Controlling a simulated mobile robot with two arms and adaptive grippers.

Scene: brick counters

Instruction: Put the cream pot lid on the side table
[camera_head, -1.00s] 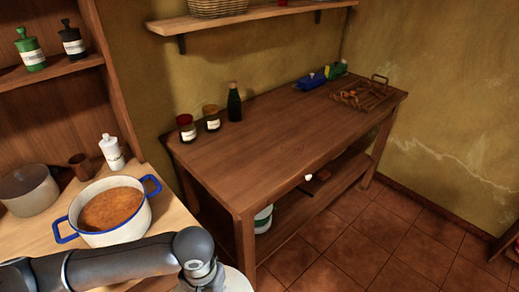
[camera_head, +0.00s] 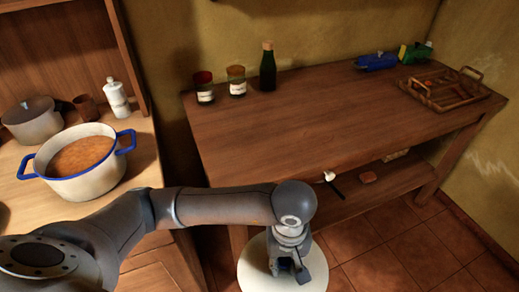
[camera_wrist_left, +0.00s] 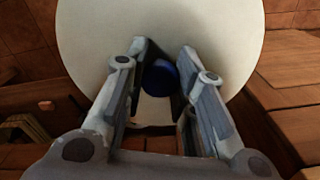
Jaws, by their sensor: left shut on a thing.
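The cream pot lid (camera_head: 254,274) is a large round disc at the bottom centre of the head view, in front of the side table's near left end. My left gripper (camera_head: 290,272) is above it and shut on its blue knob (camera_wrist_left: 160,77), which shows between the fingers in the left wrist view. The lid's pale surface (camera_wrist_left: 90,35) fills much of that view. The wooden side table (camera_head: 300,130) has a broad bare top. My right gripper is not in view.
On the table, two jars (camera_head: 236,81) and a dark bottle (camera_head: 268,68) stand at the back left. A wooden rack (camera_head: 443,90) and a blue item (camera_head: 376,61) lie at the right. The cream pot (camera_head: 82,165) is on the left counter. The tabletop's middle is clear.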

